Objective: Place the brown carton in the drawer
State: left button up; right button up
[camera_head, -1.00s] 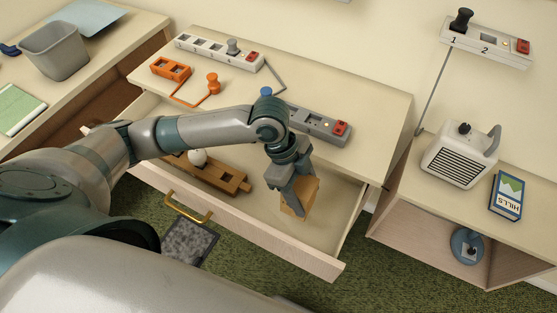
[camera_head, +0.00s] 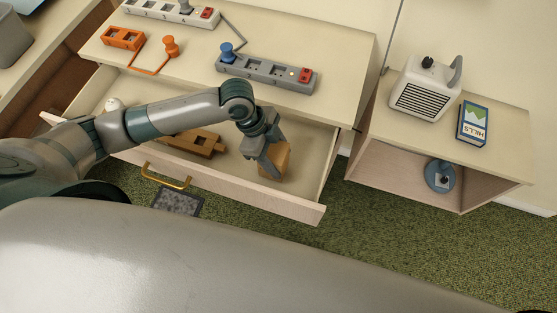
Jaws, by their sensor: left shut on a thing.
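The brown carton (camera_head: 281,164) is a small tan box at the right end of the open drawer (camera_head: 240,189). My left gripper (camera_head: 271,168) reaches down over the drawer and is shut on the carton, with its fingers covering the carton's left part. The carton shows within the drawer's outline; I cannot tell whether its underside touches the drawer floor. The drawer front has a brass handle (camera_head: 167,178). My right gripper is not in view.
A brown wooden piece (camera_head: 194,143) lies in the drawer left of the carton. Above, the cabinet top carries a grey power strip (camera_head: 266,73), an orange strip (camera_head: 122,38) and a white strip (camera_head: 170,11). At right, a shelf holds a heater (camera_head: 426,88) and a book (camera_head: 473,122).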

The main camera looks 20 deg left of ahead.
pick_arm(q)
jog(key=shift+f, duration=1.35)
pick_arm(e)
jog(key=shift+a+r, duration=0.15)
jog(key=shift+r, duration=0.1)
pick_arm(q)
jog(key=shift+f, duration=0.15)
jog(key=o, duration=1.1)
jog(key=shift+r, duration=0.2)
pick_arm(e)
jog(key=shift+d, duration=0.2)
pick_arm(q)
jog(key=shift+a+r, duration=0.25)
jog(key=shift+r, duration=0.3)
jog(key=b+v, duration=0.1)
jog(key=v, duration=0.9)
jog(key=shift+a+r, duration=0.2)
jog(key=shift+r, duration=0.15)
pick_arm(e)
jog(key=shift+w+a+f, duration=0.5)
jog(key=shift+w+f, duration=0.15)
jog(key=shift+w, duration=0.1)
